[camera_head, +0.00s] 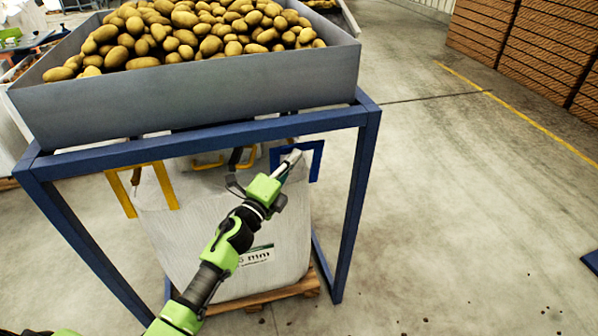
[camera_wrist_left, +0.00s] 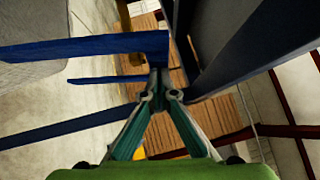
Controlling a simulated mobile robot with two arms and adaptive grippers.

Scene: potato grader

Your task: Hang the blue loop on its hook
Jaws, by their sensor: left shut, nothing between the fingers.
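The blue loop (camera_head: 318,160) stands up at the right top corner of the white bag (camera_head: 285,225), under the blue frame of the potato hopper. My left gripper (camera_head: 292,158) is shut and empty, with its fingertips beside the loop in the head view. In the left wrist view the shut fingertips (camera_wrist_left: 158,82) are close to the corner of a blue band, which looks like the loop (camera_wrist_left: 90,47); I cannot tell whether they touch. I cannot make out the hook for the blue loop. My right gripper is not in view.
The grey hopper (camera_head: 200,95) full of potatoes rests on the blue frame (camera_head: 358,190), whose legs flank the bag. A yellow loop (camera_head: 165,187) is at the bag's left corner. The bag stands on a wooden pallet (camera_head: 265,297). The floor to the right is mostly clear.

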